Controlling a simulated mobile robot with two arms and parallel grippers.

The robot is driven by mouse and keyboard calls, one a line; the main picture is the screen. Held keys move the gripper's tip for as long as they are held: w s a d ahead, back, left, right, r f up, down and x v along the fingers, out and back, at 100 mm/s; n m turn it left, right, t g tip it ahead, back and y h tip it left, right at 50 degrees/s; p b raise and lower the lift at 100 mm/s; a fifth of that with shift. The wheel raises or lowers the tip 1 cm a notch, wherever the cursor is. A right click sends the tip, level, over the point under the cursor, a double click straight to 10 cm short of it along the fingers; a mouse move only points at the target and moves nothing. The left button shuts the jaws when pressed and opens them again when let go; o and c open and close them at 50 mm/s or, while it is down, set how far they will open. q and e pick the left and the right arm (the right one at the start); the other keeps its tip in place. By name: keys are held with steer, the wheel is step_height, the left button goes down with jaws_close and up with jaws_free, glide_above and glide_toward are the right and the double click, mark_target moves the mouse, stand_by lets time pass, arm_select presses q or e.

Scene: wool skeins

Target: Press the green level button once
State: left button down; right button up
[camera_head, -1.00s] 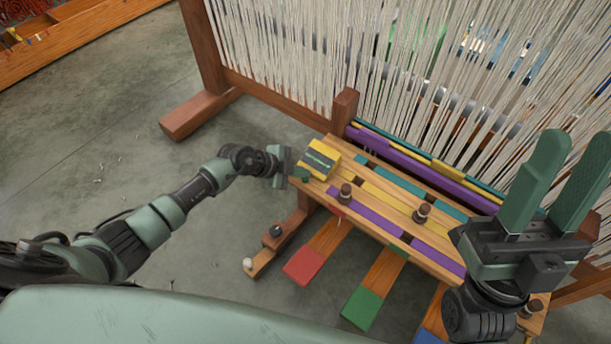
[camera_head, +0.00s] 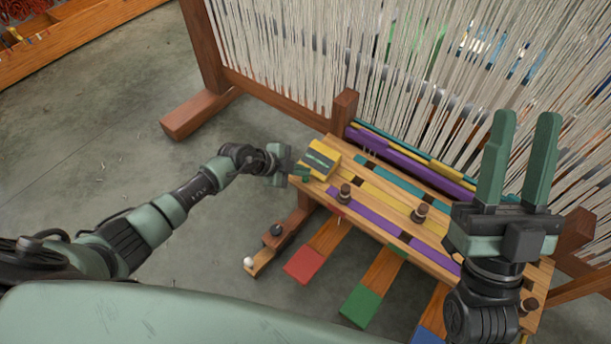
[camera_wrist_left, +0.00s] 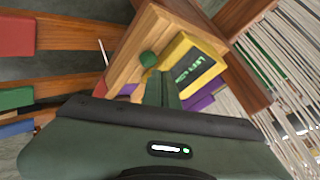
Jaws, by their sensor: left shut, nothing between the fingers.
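The green level button (camera_wrist_left: 148,58) is a small round green knob at the wooden end of the loom bench, beside a yellow-framed display (camera_wrist_left: 190,66) with green marks. The display (camera_head: 320,160) also shows in the head view. My left gripper (camera_wrist_left: 162,76) is shut and empty. Its fingertips are close to the button, slightly below and right of it in the wrist view; I cannot tell whether they touch. In the head view my left gripper (camera_head: 296,171) is at the bench's left end. My right gripper (camera_head: 522,118) is open and empty, fingers up, at the right.
Brown pegs (camera_head: 345,193) stand on the striped bench top (camera_head: 390,195). A red pedal (camera_head: 304,266) and a green pedal (camera_head: 361,305) extend below it. White warp threads (camera_head: 300,60) hang behind. The floor at left is clear.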

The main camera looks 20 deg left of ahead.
mark_target(302, 180)
arm_select(q)
steer(key=shift+r, duration=0.2)
arm_select(e)
steer(key=shift+w+a+f+g, duration=0.1)
steer(key=shift+w+f+g, duration=0.3)
steer(key=shift+w, duration=0.25)
steer(key=shift+w+a+f+g, duration=0.1)
steer(key=shift+w+f+g, duration=0.2)
steer(key=shift+w+f, duration=0.25)
arm_select(q)
steer(key=shift+p, duration=0.3)
arm_select(e)
steer(key=shift+r, duration=0.1)
